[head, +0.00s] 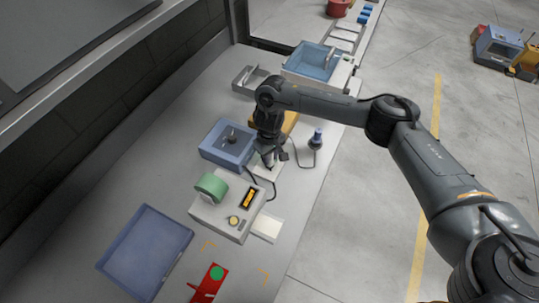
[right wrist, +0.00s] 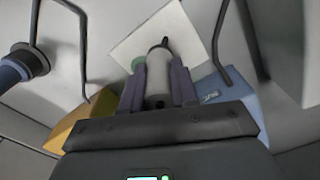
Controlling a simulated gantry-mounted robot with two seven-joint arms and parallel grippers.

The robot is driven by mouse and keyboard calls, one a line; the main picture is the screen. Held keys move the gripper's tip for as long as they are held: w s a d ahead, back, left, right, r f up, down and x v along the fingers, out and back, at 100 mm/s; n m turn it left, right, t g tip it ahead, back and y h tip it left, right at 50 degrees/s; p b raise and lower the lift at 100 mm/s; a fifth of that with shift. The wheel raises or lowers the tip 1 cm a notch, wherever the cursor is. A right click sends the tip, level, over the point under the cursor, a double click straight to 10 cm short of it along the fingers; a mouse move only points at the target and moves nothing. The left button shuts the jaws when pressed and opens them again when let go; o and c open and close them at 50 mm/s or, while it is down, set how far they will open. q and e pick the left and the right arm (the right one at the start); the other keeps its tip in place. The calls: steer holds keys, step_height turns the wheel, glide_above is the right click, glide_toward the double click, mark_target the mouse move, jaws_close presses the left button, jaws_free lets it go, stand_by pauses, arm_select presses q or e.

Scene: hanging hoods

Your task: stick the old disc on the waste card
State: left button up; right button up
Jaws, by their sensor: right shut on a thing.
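My right gripper (head: 270,163) is low over the bench, between the blue box and the blue-topped post. In the right wrist view the gripper (right wrist: 158,92) is shut on a grey cylindrical tool (right wrist: 159,65) with a dark tip. Beyond the tool lies a white card (right wrist: 135,40), partly hidden by it. A green disc edge (right wrist: 138,63) shows beside the left finger; I cannot tell whether it touches the card or the tool. Another pale card (head: 267,229) lies beside the dispenser. A green disc (head: 217,272) sits on a red holder (head: 207,286) at the front. My left gripper is not in view.
A dispenser with a green roll (head: 211,186) stands in front of the gripper. A blue box (head: 226,146) is to its left, a yellow block (head: 289,122) behind, and a blue-topped post (head: 316,139) to its right. A blue tray (head: 146,252) lies front left.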

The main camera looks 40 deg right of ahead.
arm_select(q)
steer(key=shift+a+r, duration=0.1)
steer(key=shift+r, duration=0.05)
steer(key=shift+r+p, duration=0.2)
steer(key=shift+p, duration=0.1)
stand_by(0.5)
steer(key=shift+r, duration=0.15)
arm_select(e)
steer(key=shift+f, duration=0.1)
stand_by(0.5)
arm_select(q)
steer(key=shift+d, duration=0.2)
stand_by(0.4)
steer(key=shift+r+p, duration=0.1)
steer(key=shift+p, duration=0.2)
arm_select(e)
step_height(320, 180, up, 4)
steer(key=p, duration=0.5)
arm_select(q)
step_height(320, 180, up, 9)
steer(key=p, duration=0.4)
arm_select(e)
steer(key=shift+r, duration=1.55)
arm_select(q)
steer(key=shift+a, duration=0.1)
